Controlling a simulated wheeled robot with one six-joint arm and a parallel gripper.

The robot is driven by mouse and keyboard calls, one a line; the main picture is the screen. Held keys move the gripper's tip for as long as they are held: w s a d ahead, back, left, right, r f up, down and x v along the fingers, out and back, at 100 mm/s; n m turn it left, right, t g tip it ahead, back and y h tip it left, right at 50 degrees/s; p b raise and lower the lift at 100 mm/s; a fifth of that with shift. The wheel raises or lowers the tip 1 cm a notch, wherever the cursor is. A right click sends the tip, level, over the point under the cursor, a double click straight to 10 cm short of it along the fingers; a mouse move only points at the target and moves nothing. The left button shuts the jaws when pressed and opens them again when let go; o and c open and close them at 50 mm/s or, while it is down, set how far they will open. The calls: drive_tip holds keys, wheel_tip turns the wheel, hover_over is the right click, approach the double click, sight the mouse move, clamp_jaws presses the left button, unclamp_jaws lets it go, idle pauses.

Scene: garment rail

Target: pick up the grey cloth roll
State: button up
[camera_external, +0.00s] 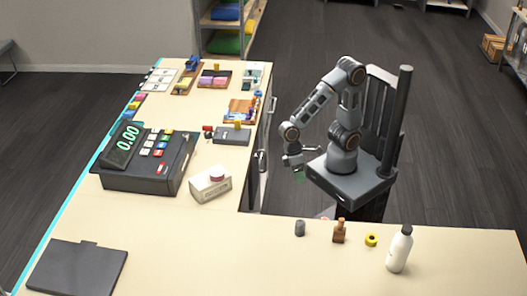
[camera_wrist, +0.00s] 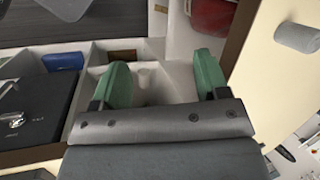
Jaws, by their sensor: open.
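The grey cloth roll (camera_external: 299,228) is a small grey cylinder on the near counter, towards its back edge. In the wrist view the grey roll (camera_wrist: 298,37) lies at the upper right, on the pale counter top, well outside the jaws. My gripper (camera_external: 299,173) hangs beyond the counter's back edge, behind the roll and apart from it. In the wrist view my gripper (camera_wrist: 163,78) shows two green fingers spread apart with nothing held between them. Below them are pale compartments.
A brown wooden item (camera_external: 339,231), a yellow ring (camera_external: 371,240) and a white bottle (camera_external: 399,250) stand to the roll's right. A cash register (camera_external: 147,160) and a cream box (camera_external: 210,184) are to the left.

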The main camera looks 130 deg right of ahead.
drive_tip(key=w+a+f+m+t+y+b, duration=0.1)
drive_tip(key=w+a+f+m+y, duration=0.2)
drive_tip(key=w+a+m+y, duration=0.4)
drive_tip(key=m+t+y, duration=0.2)
drive_tip(key=m+t, duration=0.1)
drive_tip(key=m, duration=0.5)
approach(300, 227)
drive_tip(key=shift+g, duration=0.3)
drive_tip(key=a+f, duration=0.2)
drive_tip(key=w+a+f+p, duration=0.1)
drive_tip(key=a, duration=0.2)
drive_tip(key=a+f, duration=0.2)
drive_tip(key=shift+w+a+f+p, duration=0.2)
drive_tip(key=shift+a+f+p, duration=0.1)
drive_tip(key=shift+a, duration=0.05)
drive_tip(key=c, duration=1)
drive_tip(key=shift+r, duration=0.1)
